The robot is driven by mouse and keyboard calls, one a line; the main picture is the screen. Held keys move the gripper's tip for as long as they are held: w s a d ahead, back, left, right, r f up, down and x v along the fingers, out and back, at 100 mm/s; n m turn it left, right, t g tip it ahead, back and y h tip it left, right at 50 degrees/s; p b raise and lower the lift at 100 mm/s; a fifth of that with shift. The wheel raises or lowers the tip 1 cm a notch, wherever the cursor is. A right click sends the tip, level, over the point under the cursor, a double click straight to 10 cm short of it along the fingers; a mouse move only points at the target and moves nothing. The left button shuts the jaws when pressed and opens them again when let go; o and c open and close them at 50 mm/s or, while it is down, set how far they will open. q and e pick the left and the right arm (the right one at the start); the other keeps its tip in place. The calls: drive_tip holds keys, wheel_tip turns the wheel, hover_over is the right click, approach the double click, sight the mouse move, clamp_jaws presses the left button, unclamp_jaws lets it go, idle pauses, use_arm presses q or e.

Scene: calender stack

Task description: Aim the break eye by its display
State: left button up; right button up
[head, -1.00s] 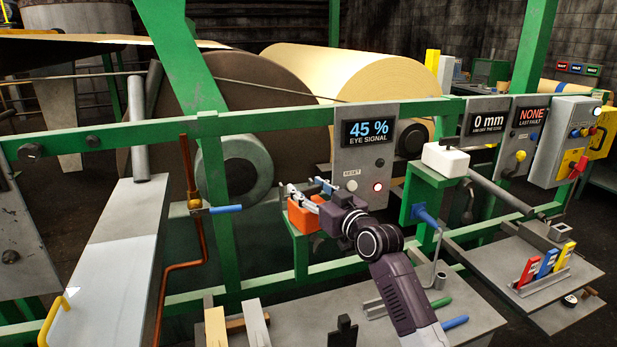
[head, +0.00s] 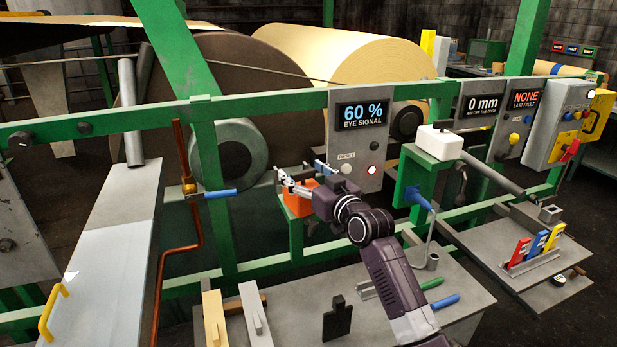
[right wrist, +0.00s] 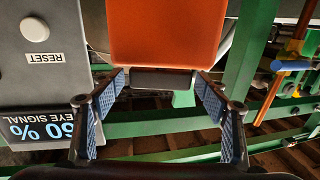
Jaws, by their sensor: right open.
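The break eye is an orange box (head: 297,206) on a green bracket at the machine's green rail. Its display (head: 362,115) on the grey panel reads 60 % EYE SIGNAL. My right gripper (head: 300,173) is at the orange box and partly covers it. In the right wrist view, the orange box (right wrist: 165,32) is ahead of the open fingers (right wrist: 160,82), with a dark block (right wrist: 161,78) at its near end between the fingertips. I cannot tell whether the fingers touch it. My left gripper is out of view.
The reset button (head: 347,169) and a lit red-white button (head: 372,170) are just right of the gripper. A copper pipe with a blue-handled valve (head: 220,193) is to the left. A grey bench (head: 380,300) with loose tools lies below my right arm.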

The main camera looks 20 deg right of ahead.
drive_tip(key=v, duration=1.2)
idle(0.3)
